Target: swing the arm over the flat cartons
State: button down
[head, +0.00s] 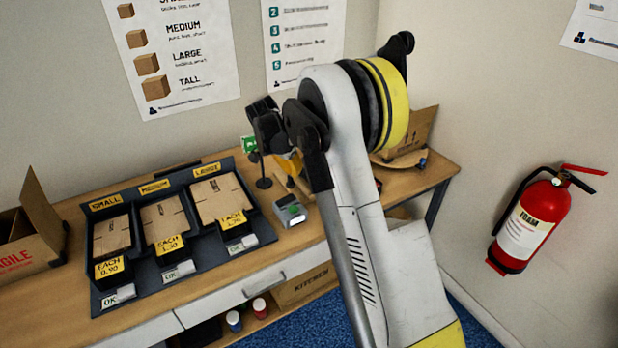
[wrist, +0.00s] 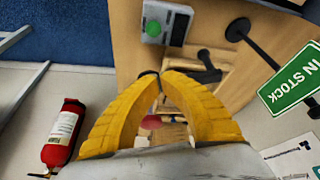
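Flat brown cartons lie in a dark three-bay tray (head: 142,268) on the bench in the head view. The small ones (head: 111,235) are at the left, the medium ones (head: 163,217) in the middle and the large ones (head: 217,197) at the right. My gripper is mostly hidden behind my arm in the head view, to the right of the tray and above the bench. In the wrist view its yellow fingers (wrist: 160,75) meet at the tips, with nothing seen held. No flat cartons show in the wrist view.
A grey device (head: 290,211) with a green button stands right of the tray. A green IN STOCK sign (wrist: 292,80) stands near my gripper. An open carton (head: 33,232) is at the bench's left. A red extinguisher (head: 532,222) hangs on the right wall.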

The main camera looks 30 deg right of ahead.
aim_at(307, 171)
jog(key=shift+s, duration=0.1)
jog(key=b+x, duration=0.3)
jog(key=x, duration=0.6)
jog(key=shift+f+b, duration=0.25)
jog(key=shift+b, duration=0.1)
jog(key=shift+w+d+f+b, duration=0.1)
jog(key=shift+w+d+b, duration=0.2)
jog(key=shift+d, duration=0.35)
jog(key=shift+w+d+b, duration=0.2)
jog(key=shift+w+d, duration=0.1)
jog(key=shift+d, duration=0.4)
jog(key=shift+w+d+f+b, duration=0.1)
jog(key=shift+w+d+b, duration=0.2)
jog(key=shift+d, duration=0.35)
jog(key=shift+d, duration=0.1)
jog(key=shift+d+n, duration=0.3)
